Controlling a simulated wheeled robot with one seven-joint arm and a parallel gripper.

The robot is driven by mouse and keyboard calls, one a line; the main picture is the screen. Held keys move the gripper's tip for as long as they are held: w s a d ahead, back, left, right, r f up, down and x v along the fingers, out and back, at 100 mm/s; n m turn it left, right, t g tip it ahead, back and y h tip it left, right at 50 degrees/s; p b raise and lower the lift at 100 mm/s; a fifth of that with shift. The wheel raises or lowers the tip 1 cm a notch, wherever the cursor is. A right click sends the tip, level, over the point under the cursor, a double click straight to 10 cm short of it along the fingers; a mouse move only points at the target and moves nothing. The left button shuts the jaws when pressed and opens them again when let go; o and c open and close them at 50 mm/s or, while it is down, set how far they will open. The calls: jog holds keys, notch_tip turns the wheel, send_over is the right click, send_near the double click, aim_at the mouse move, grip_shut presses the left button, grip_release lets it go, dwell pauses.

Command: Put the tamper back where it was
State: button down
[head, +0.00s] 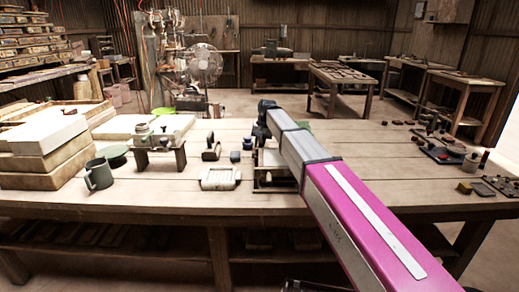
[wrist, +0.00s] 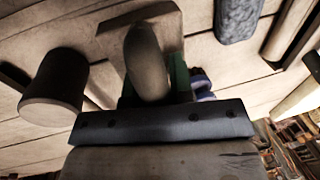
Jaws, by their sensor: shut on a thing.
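My gripper (head: 264,112) is a dark shape at the far end of my arm, above the back half of the workbench. The arm hides much of what lies below and behind it. In the wrist view, a pale rounded handle (wrist: 147,62) with a flat pale plate (wrist: 165,22) beyond it sits at the middle; this looks like the tamper, with my gripper shut on it. A dark bar with small holes (wrist: 190,122) crosses in front and hides the grip itself. I cannot tell whether the plate touches the bench.
On the bench (head: 120,185), a wooden frame (head: 277,183) stands under the arm and a pale slatted tray (head: 219,179) left of it. A dark-handled tool (head: 211,149), a small stand (head: 160,158) and a mug (head: 98,174) are further left. The bench front is clear.

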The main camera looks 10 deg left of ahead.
jog(key=shift+f, duration=1.15)
jog(key=shift+f, duration=0.1)
jog(key=c, duration=1)
grip_release()
notch_tip(320, 180, up, 12)
jog(key=d, duration=0.2)
jog(key=shift+w+d, duration=0.15)
jog(key=shift+w, duration=0.1)
